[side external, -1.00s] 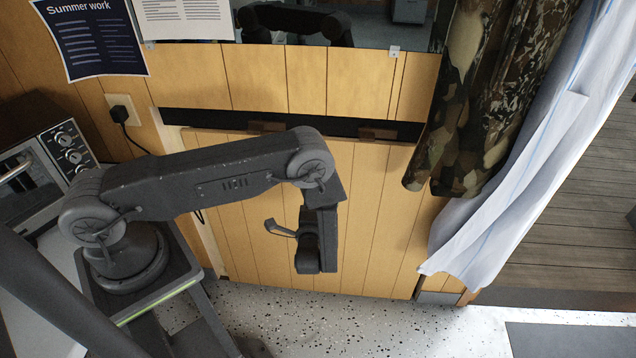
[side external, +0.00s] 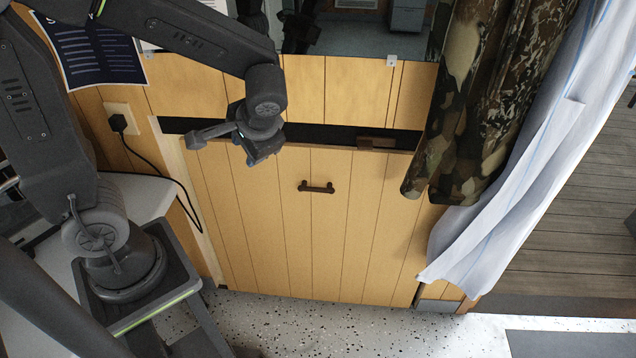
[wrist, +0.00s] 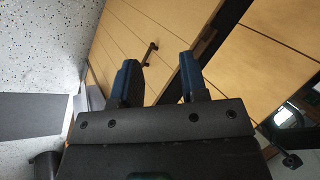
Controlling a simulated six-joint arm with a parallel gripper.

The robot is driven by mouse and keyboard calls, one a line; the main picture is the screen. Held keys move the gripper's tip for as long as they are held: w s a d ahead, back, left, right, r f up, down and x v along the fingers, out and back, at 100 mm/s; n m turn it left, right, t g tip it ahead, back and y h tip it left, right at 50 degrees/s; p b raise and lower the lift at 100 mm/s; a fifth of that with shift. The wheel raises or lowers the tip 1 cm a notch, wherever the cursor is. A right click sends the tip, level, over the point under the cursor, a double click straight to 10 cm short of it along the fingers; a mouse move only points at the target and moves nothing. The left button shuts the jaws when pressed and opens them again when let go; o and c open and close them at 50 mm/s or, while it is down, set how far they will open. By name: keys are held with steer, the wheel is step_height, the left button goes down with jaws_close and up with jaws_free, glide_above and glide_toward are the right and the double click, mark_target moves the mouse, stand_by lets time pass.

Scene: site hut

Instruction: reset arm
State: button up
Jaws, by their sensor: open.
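My gripper (side external: 262,157) hangs in front of the wooden panelling, near the top edge of a wooden panel door (side external: 240,215). My arm is raised and bent, with its elbow up at the left. In the wrist view the two blue-lined fingers of my gripper (wrist: 160,65) stand apart with nothing between them. A dark bar handle (side external: 316,187) on the door is to the right of and below my gripper in the side view, apart from it. The same handle shows between the fingertips in the wrist view (wrist: 150,54), farther off.
A dark gap (side external: 335,134) runs above the door. A camouflage garment (side external: 460,110) and a white curtain (side external: 530,160) hang at the right. A black plug and cord (side external: 120,122) are on the left wall. The speckled floor (side external: 300,325) below is clear.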

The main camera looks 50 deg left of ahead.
steer(key=s+d+r+t+h, duration=0.5)
steer(key=s+d+r+h, duration=0.1)
steer(key=s+r, duration=0.1)
steer(key=shift+d+r, duration=0.35)
steer(key=shift+r, duration=0.35)
